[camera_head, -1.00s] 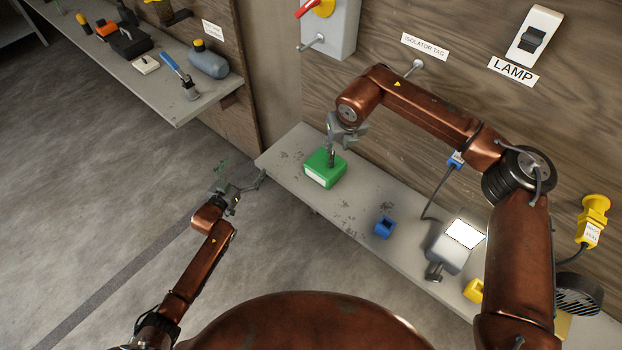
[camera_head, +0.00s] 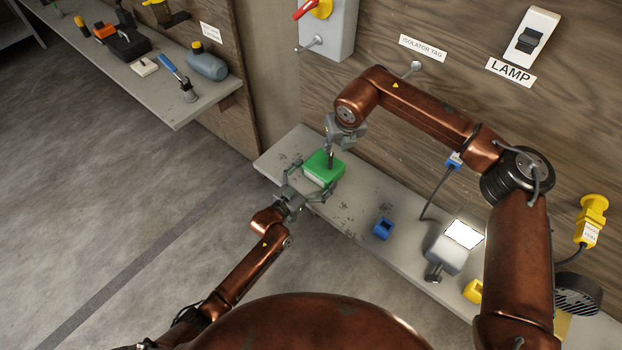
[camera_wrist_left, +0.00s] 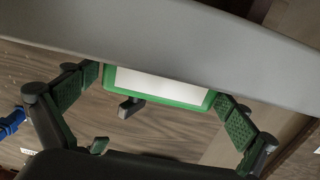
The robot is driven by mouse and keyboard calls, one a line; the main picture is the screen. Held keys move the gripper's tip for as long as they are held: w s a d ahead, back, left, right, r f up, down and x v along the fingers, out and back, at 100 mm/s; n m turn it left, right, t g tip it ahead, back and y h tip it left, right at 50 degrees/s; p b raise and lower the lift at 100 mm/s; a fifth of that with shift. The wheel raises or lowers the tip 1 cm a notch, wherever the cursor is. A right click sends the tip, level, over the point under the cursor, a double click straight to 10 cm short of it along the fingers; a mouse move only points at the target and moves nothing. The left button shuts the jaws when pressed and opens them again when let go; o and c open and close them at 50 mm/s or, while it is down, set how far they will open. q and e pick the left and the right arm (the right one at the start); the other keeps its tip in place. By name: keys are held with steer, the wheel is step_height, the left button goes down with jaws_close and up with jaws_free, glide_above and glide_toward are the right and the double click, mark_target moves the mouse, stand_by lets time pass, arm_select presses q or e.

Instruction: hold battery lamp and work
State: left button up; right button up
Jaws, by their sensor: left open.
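A green box with a white front panel (camera_head: 324,170), which may be the battery lamp, sits on the grey shelf. It also shows in the left wrist view (camera_wrist_left: 160,92), white panel facing me. My left gripper (camera_head: 309,181) is open in front of it, with one finger toward each side; I cannot tell whether either touches. My right gripper (camera_head: 338,140) is just above the box, at a dark upright piece on its top. Whether the right jaws are closed on that piece is unclear.
On the grey shelf (camera_head: 362,205) stand a blue block (camera_head: 383,229), a lit grey lamp (camera_head: 448,250) with a cable, and a yellow piece (camera_head: 473,291). A switch (camera_head: 532,38) labelled LAMP is on the wall. Another shelf (camera_head: 180,109) at left holds several tools. The floor between is clear.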

mark_target(324, 166)
arm_select(q)
steer(key=shift+x, duration=1.9)
steer(key=shift+c, duration=0.3)
steer(key=c, duration=1.5)
steer(key=shift+c, duration=0.2)
stand_by(1.2)
